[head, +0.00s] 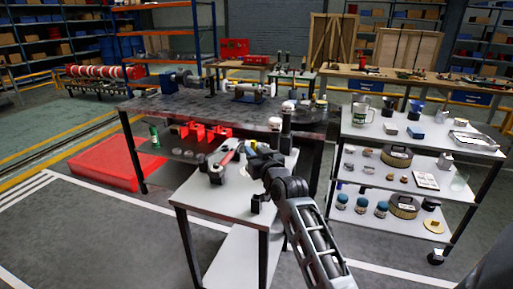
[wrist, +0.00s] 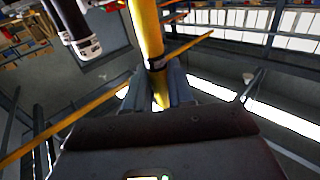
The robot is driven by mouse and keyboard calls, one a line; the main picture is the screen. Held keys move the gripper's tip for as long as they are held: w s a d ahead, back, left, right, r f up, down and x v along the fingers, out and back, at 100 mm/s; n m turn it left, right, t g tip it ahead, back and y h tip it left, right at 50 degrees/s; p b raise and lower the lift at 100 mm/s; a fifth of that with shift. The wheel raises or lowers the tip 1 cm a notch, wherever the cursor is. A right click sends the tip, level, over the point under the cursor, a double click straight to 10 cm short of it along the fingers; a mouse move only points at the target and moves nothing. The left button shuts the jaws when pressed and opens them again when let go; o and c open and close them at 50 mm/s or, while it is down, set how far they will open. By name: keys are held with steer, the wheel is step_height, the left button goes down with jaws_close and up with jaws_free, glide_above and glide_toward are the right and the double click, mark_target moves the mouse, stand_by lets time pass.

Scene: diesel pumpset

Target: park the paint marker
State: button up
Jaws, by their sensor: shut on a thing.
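The paint marker (wrist: 147,30) shows in the wrist view as a long yellow body with a dark band. It runs from the top edge down between the two fingers of my gripper (wrist: 158,92). My gripper is shut on it. In the head view my arm reaches over the small white-topped table, with my gripper (head: 257,160) above its far part; the marker cannot be made out there. A small black open-topped block (head: 256,204) stands near the table's front right corner; I cannot tell whether it is a holder.
The small table (head: 213,202) also bears a red-and-grey tool (head: 228,157) and a dark round item (head: 215,173). A dark workbench (head: 150,104) with machine parts stands close behind. A loaded three-tier shelf (head: 470,178) stands at the right. The table's front left is bare.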

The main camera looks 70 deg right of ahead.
steer(key=shift+s+d+r, duration=0.3)
steer(key=shift+d, duration=0.05)
steer(key=shift+s+a, duration=0.1)
step_height(320, 180, down, 13)
steer(key=b, duration=1.1)
steer(key=shift+f+b, duration=1)
steer(key=shift+b, duration=0.15)
stand_by(1.1)
steer(key=o, duration=1)
